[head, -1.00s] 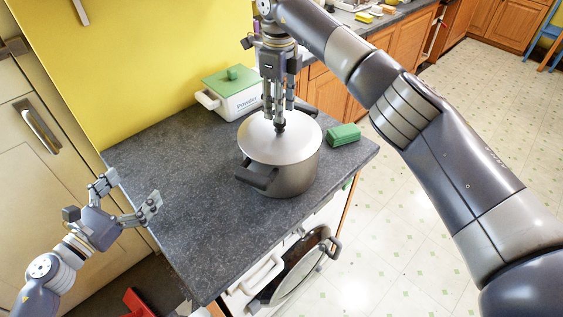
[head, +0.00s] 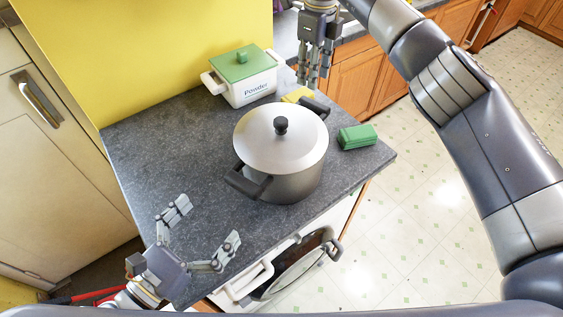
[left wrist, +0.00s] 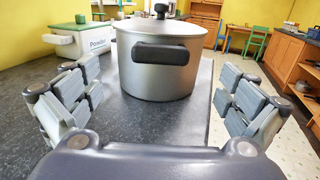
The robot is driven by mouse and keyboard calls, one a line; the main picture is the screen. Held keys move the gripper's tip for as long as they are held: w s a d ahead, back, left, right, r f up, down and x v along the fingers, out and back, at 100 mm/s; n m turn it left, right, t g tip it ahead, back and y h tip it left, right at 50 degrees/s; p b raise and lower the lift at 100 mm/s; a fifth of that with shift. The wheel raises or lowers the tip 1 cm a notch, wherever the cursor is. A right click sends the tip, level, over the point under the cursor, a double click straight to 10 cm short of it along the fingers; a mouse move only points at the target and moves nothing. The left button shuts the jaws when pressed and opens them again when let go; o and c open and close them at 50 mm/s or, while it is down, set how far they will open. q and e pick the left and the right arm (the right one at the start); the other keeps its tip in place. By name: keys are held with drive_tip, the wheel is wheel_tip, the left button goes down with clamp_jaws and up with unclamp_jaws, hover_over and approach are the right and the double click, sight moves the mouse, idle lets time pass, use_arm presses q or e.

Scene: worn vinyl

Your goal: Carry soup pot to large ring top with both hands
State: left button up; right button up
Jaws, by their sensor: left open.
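The soup pot (head: 290,178) is a grey metal pot with a lid, a black knob and two black side handles. It stands upright on the dark grey worktop. In the left wrist view the pot (left wrist: 160,80) is straight ahead, its near handle facing the camera. My left gripper (head: 207,224) is open and empty at the worktop's near left, short of the near handle. My right gripper (head: 314,82) hangs above the far side of the pot, near the far handle, with nothing seen in its fingers; its finger gap is unclear. I cannot identify the large ring top.
A white box with a green lid marked Powder (head: 243,80) stands behind the pot. A green block (head: 357,137) lies right of it, and a yellow item (head: 297,95) lies behind it. A round glass door (head: 290,272) is below the worktop's front edge. Open worktop lies left of the pot.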

use_arm(q)
drive_tip(key=x, duration=0.4)
drive_tip(key=shift+w+d+f, duration=0.1)
drive_tip(key=shift+w+d, duration=0.1)
drive_tip(key=shift+d, duration=0.1)
use_arm(e)
hover_over(313, 102)
drive_tip(key=f, duration=0.4)
drive_tip(key=shift+w+d, duration=0.15)
drive_tip(key=shift+d, duration=0.05)
use_arm(q)
drive_tip(key=x, duration=0.5)
drive_tip(key=shift+a, duration=0.15)
use_arm(e)
drive_tip(key=f, duration=0.5)
drive_tip(key=shift+a+f, duration=0.1)
drive_tip(key=shift+a, duration=0.15)
use_arm(q)
drive_tip(key=shift+w+d+f, duration=0.1)
drive_tip(key=shift+w+d, duration=0.3)
drive_tip(key=shift+w, duration=0.1)
use_arm(e)
drive_tip(key=shift+d+f, duration=0.1)
drive_tip(key=shift+f, duration=0.5)
use_arm(q)
drive_tip(key=shift+w+d, duration=0.25)
drive_tip(key=shift+w, duration=0.05)
use_arm(e)
drive_tip(key=shift+f, duration=0.4)
